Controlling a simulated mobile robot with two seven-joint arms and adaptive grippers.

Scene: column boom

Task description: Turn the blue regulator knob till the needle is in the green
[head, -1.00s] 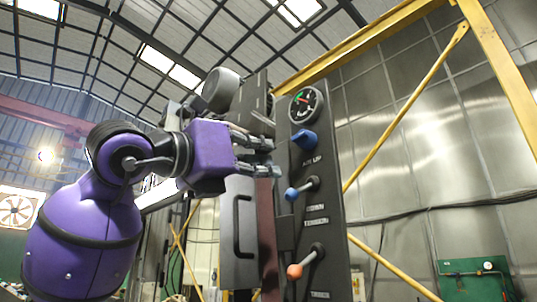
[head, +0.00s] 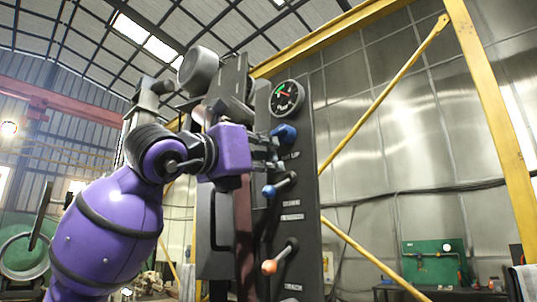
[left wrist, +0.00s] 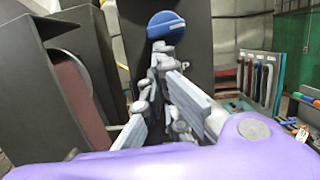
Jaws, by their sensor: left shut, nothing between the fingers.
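The blue regulator knob (head: 284,133) sits on the dark panel under the round black gauge (head: 286,97). The gauge has a green patch at its upper left and a red needle near it; whether the needle lies in the green is too small to tell. My left gripper (head: 277,150) is shut and empty, just below and left of the knob. In the left wrist view the knob (left wrist: 166,25) shows just beyond the fingertips (left wrist: 161,48); whether they touch it I cannot tell. My right gripper is not in view.
Below the knob the panel carries a blue-tipped lever (head: 270,191) and an orange-tipped lever (head: 270,267). A yellow frame (head: 490,130) stands at the right. A green board (head: 432,262) and a bench are in the back right. The left wrist view shows a tool rack (left wrist: 262,78).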

